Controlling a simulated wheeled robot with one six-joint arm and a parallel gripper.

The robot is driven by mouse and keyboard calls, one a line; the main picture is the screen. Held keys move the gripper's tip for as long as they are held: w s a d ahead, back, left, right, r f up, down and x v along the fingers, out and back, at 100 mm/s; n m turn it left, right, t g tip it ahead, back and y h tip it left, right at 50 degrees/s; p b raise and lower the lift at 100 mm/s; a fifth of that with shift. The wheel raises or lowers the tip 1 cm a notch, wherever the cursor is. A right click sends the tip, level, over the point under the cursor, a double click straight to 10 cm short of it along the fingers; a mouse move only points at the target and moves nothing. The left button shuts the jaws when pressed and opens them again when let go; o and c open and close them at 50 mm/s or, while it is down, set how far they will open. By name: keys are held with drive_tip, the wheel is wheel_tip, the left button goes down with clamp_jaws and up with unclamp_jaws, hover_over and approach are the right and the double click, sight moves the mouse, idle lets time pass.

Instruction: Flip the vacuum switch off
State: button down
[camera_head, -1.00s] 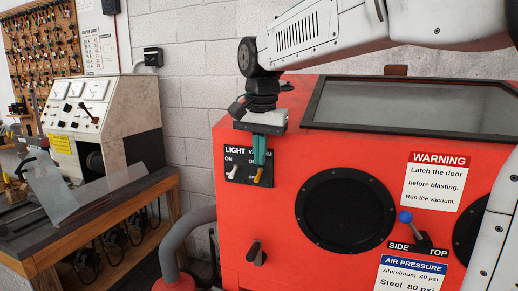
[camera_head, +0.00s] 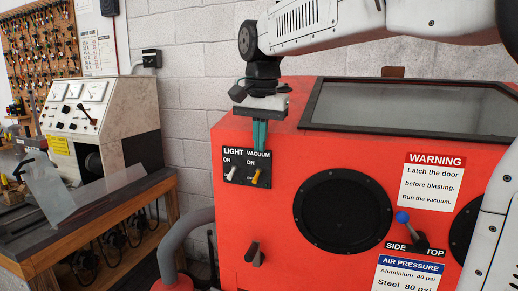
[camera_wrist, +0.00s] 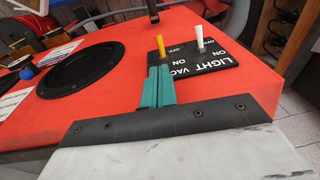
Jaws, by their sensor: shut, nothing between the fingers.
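The vacuum switch is a yellow toggle (camera_head: 255,177) on a black panel (camera_head: 244,181) at the upper left of the red cabinet's front. Its lever points downward, to the OFF side. It also shows in the wrist view (camera_wrist: 160,46), standing clear just beyond my fingertips. The white light toggle (camera_head: 232,174) is left of it and points down too. My gripper (camera_head: 260,146) has its teal fingers shut and empty, pointing down, with the tips just above the VACUUM label. In the wrist view the fingers (camera_wrist: 158,72) partly cover that label.
The red cabinet (camera_head: 285,255) carries a round black port (camera_head: 343,211), a blue-knobbed lever (camera_head: 404,218) and a black handle (camera_head: 254,254). A grey hose (camera_head: 180,240) runs beside it. A workbench (camera_head: 100,230) with a test unit stands at the left.

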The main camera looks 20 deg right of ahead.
drive_tip(key=s+a+r, duration=0.5)
drive_tip(key=s+r, duration=0.2)
drive_tip(key=shift+a, duration=0.2)
drive_tip(key=s+d+f+n, duration=0.3)
drive_tip(key=s+f+n, duration=0.1)
drive_tip(key=s+f, duration=0.6)
drive_tip(key=s+d+f+n, duration=0.3)
drive_tip(key=s+f, duration=0.7)
drive_tip(key=f, duration=0.4)
drive_tip(key=shift+d+f+n, duration=0.15)
drive_tip(key=shift+n, duration=0.65)
drive_tip(key=c, duration=2.1)
unclamp_jaws()
drive_tip(key=shift+w, duration=0.1)
drive_tip(key=shift+c, duration=0.2)
